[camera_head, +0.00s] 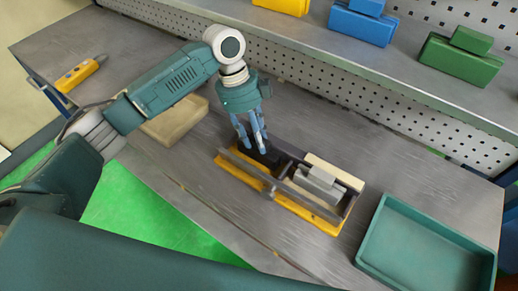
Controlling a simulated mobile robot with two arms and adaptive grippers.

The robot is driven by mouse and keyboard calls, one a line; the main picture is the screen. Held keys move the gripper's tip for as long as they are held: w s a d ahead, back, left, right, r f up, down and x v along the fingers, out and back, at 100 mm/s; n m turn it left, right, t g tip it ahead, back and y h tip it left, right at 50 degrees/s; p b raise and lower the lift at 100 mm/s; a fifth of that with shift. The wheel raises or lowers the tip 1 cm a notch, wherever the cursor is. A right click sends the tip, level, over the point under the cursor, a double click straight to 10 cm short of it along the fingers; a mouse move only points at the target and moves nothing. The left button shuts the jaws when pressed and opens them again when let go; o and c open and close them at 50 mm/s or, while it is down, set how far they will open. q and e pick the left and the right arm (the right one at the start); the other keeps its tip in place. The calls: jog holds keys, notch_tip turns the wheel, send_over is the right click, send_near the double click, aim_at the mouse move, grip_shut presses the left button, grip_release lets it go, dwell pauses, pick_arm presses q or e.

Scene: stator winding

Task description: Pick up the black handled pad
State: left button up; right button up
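The black handled pad (272,161) appears as a dark shape in the left part of a yellow-based fixture (322,218) on the grey workbench. My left gripper (256,147) points down, with its blue fingertips right at the black pad. The fingers partly cover the pad and its handle, so I cannot tell whether they grip it or stand beside it. A grey metal block (318,184) sits in the right part of the fixture. My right gripper is not in view.
A green tray (425,245), empty, stands at the right. A shelf with yellow, blue (362,24) and green (460,60) boxes runs along the back.

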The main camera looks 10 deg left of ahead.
pick_arm(q)
grip_shut()
jog(key=shift+r, duration=0.15)
